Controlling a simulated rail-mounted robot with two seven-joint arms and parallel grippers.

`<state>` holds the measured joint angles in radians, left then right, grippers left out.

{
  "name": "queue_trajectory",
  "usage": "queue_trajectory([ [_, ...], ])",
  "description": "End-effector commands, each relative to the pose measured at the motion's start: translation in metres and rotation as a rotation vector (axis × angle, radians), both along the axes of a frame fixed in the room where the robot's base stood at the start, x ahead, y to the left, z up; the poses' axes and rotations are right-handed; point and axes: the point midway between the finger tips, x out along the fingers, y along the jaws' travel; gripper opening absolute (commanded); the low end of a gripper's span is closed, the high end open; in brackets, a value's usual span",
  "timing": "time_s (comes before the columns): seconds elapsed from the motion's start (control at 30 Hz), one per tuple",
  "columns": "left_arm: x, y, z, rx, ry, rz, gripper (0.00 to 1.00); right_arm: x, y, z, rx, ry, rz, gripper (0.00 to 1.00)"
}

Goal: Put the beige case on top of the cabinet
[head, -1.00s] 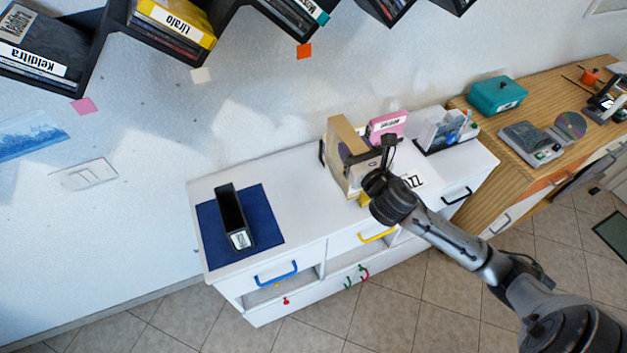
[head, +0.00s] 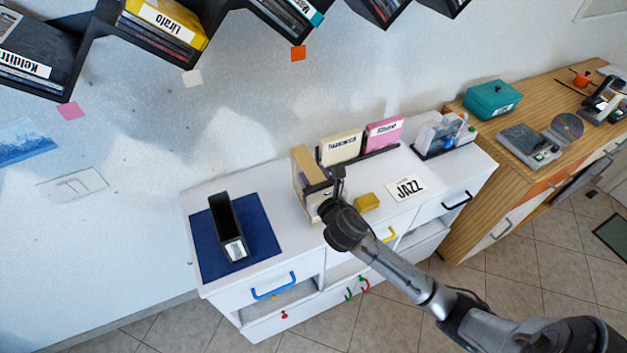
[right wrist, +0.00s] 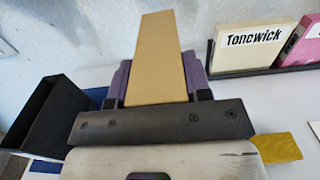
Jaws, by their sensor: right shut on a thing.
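The beige case (head: 305,165) is upright, its tan narrow edge facing up, over the middle of the white cabinet (head: 285,180). My right gripper (head: 325,185) is shut on it. In the right wrist view the tan edge of the case (right wrist: 158,60) stands between the purple-padded fingers. The gripper and wrist hide part of its lower side in the head view. I cannot tell whether its bottom touches the cabinet top. My left gripper is not in view.
A black holder (head: 226,225) stands on a blue mat (head: 262,215) to the left. Behind and right, a rack holds a cream Tonewick case (head: 340,147) and a pink case (head: 385,132).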

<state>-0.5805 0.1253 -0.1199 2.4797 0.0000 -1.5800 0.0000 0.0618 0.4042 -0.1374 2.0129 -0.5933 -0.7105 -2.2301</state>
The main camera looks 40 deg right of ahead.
Motion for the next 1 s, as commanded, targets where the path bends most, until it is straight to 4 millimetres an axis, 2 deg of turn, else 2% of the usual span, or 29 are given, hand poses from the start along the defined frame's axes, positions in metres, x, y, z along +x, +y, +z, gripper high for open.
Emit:
queue_trajectory([
  [0.03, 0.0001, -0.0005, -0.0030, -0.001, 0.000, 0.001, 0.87, -0.0002, -0.0003, -0.0048, 0.000, -0.002, -0.001, 0.00],
  [0.43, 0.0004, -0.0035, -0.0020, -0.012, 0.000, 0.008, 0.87, -0.0002, -0.0003, -0.0074, -0.001, -0.002, 0.000, 0.00],
  [0.47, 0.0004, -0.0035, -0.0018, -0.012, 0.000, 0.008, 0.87, -0.0003, -0.0002, -0.0076, 0.000, 0.000, 0.000, 0.47],
  [0.7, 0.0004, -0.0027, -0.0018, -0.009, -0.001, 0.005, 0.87, -0.0003, -0.0002, -0.0074, 0.000, 0.000, 0.000, 0.70],
  [1.0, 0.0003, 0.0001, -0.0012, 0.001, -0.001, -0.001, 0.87, -0.0002, -0.0003, -0.0036, -0.001, -0.002, 0.000, 0.70],
])
